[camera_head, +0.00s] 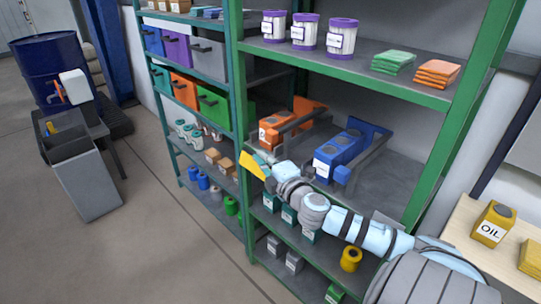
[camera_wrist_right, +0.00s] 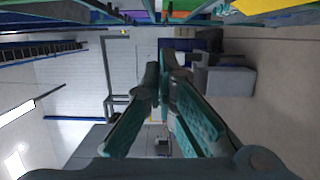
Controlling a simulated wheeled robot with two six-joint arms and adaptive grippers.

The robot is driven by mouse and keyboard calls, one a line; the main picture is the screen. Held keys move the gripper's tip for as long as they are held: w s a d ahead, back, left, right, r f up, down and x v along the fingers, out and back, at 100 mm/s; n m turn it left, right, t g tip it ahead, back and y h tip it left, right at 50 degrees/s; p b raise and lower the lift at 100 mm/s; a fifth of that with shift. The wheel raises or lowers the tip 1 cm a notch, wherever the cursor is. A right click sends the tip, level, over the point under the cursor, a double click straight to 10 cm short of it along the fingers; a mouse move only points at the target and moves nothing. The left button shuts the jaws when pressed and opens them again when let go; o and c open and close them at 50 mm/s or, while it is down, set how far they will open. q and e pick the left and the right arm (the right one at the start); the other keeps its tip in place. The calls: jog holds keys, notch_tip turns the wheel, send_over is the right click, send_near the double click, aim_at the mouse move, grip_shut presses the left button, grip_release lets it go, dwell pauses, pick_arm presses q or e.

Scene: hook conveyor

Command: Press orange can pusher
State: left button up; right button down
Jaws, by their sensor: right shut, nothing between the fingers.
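The orange can pusher (camera_head: 276,128) sits on the middle shelf of the green rack, with a white label on its front and an orange part at its back. My right gripper (camera_head: 262,162) is at the shelf's front edge, just below and in front of the orange pusher, apparently apart from it. Its teal fingers also show in the right wrist view (camera_wrist_right: 165,85), shut and empty. In that view they point into the room, and the orange can pusher cannot be made out. My left gripper is not in view.
A blue can pusher (camera_head: 337,153) stands to the right on the same shelf, behind my right arm. A yellow panel (camera_head: 251,164) shows beside the right fingertips. Purple-lidded tubs (camera_head: 306,30) stand on the shelf above.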

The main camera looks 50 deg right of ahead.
jog(key=v, duration=0.4)
jog(key=shift+s+a+p, duration=0.1)
jog(key=shift+s+p, duration=0.25)
